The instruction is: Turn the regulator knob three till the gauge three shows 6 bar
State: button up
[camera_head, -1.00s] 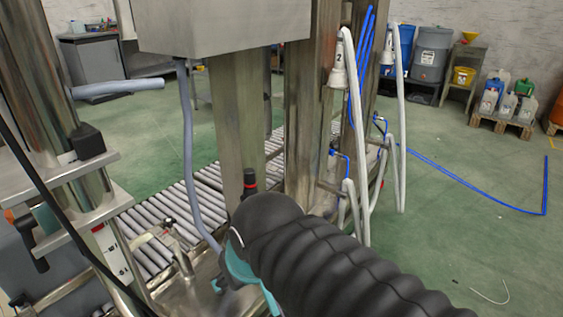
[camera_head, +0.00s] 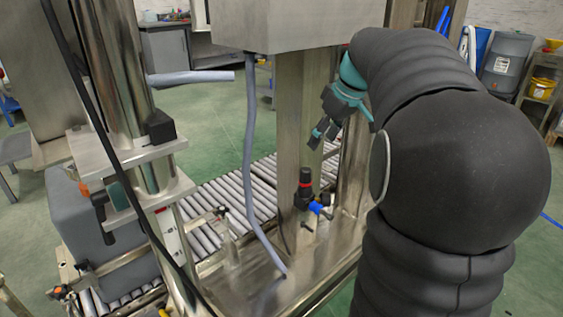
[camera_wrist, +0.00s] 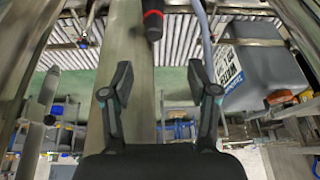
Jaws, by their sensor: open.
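A regulator with an upright black knob (camera_head: 305,176) and a red ring stands at the foot of a steel post, in the middle of the head view. A blue part sits at its lower right. In the wrist view the black and red knob (camera_wrist: 153,20) shows at the top edge, beyond the fingers. My gripper (camera_head: 321,133) is above the knob and slightly right of it in the head view, apart from it. Its two fingers (camera_wrist: 158,84) are spread and hold nothing. I cannot make out a gauge face, a reading or a number on the regulator.
A grey hose (camera_head: 248,150) hangs left of the post (camera_head: 290,120). A steel box (camera_head: 285,25) overhangs above. A roller conveyor (camera_head: 232,200) runs behind. A grey canister (camera_wrist: 262,68) lies right in the wrist view. My arm covers the right of the head view.

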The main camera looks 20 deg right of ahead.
aim_at(307, 169)
jog(key=x, duration=0.9)
jog(key=d+x, duration=0.1)
jog(key=x, duration=0.4)
jog(key=shift+w+r+b, duration=0.1)
jog(key=shift+w+b, duration=0.2)
jog(key=shift+w, duration=0.1)
